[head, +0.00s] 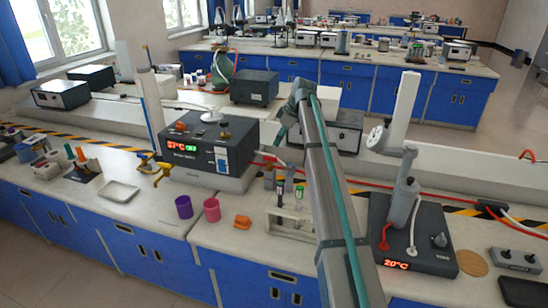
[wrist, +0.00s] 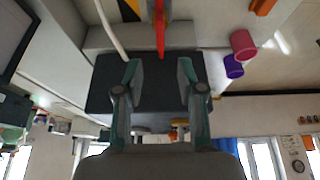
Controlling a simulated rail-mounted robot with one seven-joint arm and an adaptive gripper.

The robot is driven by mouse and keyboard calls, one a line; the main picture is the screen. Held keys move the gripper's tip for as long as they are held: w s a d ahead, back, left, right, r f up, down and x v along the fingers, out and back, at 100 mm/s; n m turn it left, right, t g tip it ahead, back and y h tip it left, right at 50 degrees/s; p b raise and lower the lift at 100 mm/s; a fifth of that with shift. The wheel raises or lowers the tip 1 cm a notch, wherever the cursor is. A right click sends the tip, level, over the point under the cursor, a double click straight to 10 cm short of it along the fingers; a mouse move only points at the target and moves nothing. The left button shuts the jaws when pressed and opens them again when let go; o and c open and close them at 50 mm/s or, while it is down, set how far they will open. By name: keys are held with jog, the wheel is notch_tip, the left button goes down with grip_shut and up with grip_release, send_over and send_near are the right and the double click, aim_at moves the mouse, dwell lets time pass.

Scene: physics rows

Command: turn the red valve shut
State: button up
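A dark heating unit (head: 205,150) with a lit display stands on the bench, with an orange-red part (head: 181,127) on its top left that may be the red valve; I cannot tell for sure. In the wrist view the unit (wrist: 158,98) fills the middle. A red hose or handle (wrist: 160,30) meets its edge, beyond and between my fingertips. My gripper (wrist: 160,75) is open and empty, facing the unit, with no clear contact. In the head view my arm largely hides the gripper.
A purple cup (head: 183,207), a pink cup (head: 211,210) and a tube rack (head: 290,215) stand in front of the unit. A second dark unit (head: 425,245) with red and white hoses stands at right. A white tray (head: 119,191) lies at left.

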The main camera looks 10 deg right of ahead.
aim_at(270, 160)
jog(key=p+x, duration=0.1)
jog(key=x, duration=0.8)
jog(key=shift+f+p, duration=0.1)
jog(key=shift+p, duration=0.3)
grip_shut()
